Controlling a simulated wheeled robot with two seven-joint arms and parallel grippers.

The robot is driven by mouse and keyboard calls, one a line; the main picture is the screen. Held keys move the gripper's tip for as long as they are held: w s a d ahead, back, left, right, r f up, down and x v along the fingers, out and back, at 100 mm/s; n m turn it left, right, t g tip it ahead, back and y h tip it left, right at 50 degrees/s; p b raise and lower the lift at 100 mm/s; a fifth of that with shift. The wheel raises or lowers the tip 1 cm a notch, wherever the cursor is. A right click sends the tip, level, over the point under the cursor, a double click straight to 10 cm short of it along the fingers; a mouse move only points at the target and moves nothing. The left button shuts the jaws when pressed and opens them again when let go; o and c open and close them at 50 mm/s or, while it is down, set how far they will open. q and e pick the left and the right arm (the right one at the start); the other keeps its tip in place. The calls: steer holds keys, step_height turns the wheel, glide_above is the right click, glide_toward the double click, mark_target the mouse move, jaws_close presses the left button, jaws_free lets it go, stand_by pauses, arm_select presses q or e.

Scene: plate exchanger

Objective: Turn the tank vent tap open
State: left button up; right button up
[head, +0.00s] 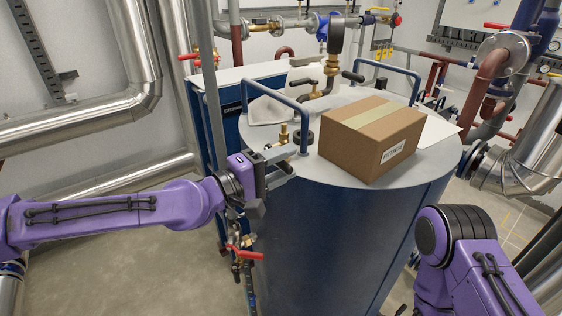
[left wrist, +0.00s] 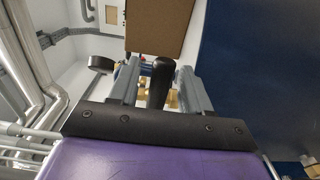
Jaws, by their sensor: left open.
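The dark blue tank (head: 345,235) has a grey round top. A small brass tap (head: 284,134), which looks like the vent tap, stands at the top's left edge. In the left wrist view its brass (left wrist: 172,99) shows behind a black handle (left wrist: 160,80). My left gripper (head: 284,161) is beside the tank's upper left edge, just in front of the brass tap. It is open. In the left wrist view the black handle stands between the two grey fingers (left wrist: 162,88), with a gap visible on each side. My right gripper is out of frame.
A cardboard box (head: 371,139) sits on the tank top, right of the tap. Blue handrails (head: 279,96) and a black round cap (head: 304,137) are close to the gripper. A red-handled valve (head: 245,252) hangs below it. Open floor (head: 140,240) lies left.

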arm_select(q)
jaws_close()
steer(key=shift+a, duration=0.1)
